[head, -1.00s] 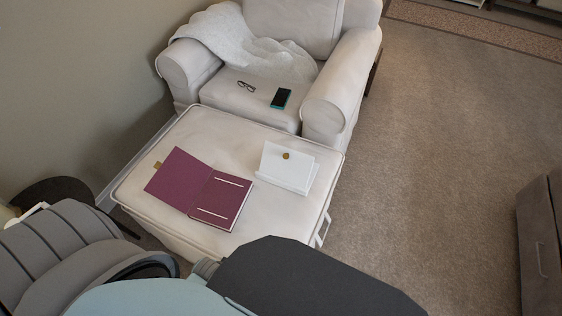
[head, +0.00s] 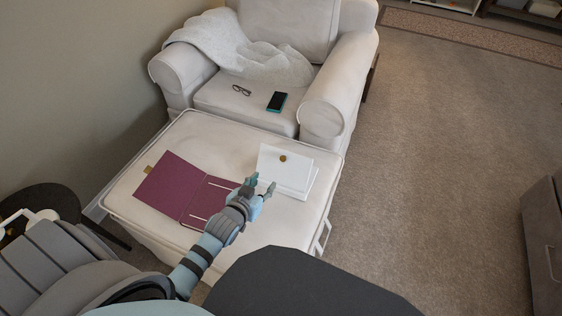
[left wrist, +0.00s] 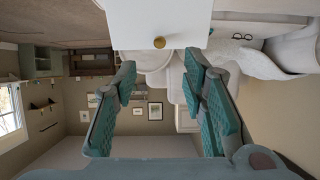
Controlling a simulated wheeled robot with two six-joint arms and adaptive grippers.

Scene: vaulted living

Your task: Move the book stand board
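The white book stand board (head: 285,162) with a round brass knob stands tilted on its white base on the ottoman (head: 150,205). In the left wrist view the board (left wrist: 185,22) shows at the top, with its knob between and beyond the fingers. My left gripper (head: 260,186) is open and empty, just in front of the board's lower left part, apart from it. Its two teal fingers (left wrist: 162,85) also show spread in the left wrist view. My right gripper is not in view.
A purple open book (head: 172,187) lies on the ottoman left of the stand, partly behind my left gripper. An armchair (head: 325,110) behind holds glasses (head: 241,90), a phone (head: 277,102) and a blanket (head: 225,50). Carpet on the right is clear.

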